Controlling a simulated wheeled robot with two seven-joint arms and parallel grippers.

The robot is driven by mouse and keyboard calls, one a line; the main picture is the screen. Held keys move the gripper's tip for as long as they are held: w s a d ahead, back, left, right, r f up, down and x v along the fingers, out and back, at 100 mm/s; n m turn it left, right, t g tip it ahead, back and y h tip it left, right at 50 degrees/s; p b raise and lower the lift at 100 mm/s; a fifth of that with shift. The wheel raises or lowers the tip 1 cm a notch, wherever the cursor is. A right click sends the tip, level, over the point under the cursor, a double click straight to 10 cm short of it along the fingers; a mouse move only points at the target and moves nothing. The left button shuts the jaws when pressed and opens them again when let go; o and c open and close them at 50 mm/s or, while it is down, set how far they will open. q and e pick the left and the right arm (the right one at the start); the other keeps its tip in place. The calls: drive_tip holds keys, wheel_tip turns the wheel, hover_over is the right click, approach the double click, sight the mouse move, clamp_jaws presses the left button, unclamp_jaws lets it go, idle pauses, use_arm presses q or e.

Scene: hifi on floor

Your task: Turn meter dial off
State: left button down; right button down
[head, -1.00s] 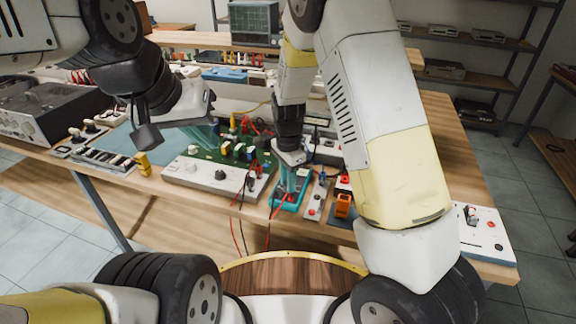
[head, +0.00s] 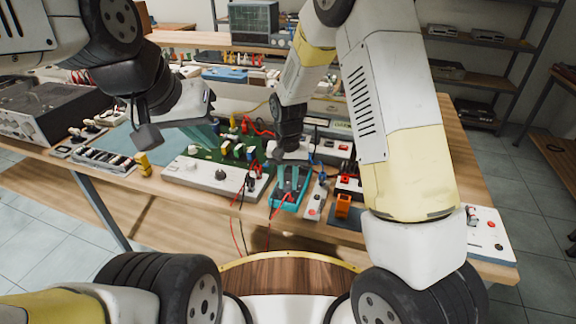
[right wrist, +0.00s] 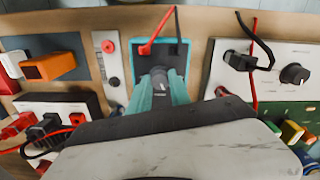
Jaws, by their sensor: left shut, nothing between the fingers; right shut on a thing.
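The meter (head: 276,199) is a small teal box lying near the front edge of the workbench; red and black leads run from its front end. My right gripper (head: 288,185) reaches down onto it. In the right wrist view the meter (right wrist: 183,50) has a dark face, and its dark grey dial (right wrist: 158,80) sits between the teal fingers of my right gripper (right wrist: 159,88), which is shut on it. The dial's pointer setting is too small to read. My left gripper (head: 210,133) is shut and empty above the green circuit board, left of the meter.
A white panel with a black knob (head: 220,174) and the green board lie left of the meter. Loose leads (head: 238,235) hang over the front edge.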

sight(288, 184)
drive_tip(key=n, duration=0.6)
drive_tip(key=shift+n, duration=0.3)
drive_tip(key=n, duration=0.6)
drive_tip(key=shift+n, duration=0.4)
drive_tip(key=c, duration=1.2)
unclamp_jaws()
wheel_tip(288, 184, up, 8)
drive_tip(key=shift+f, duration=0.1)
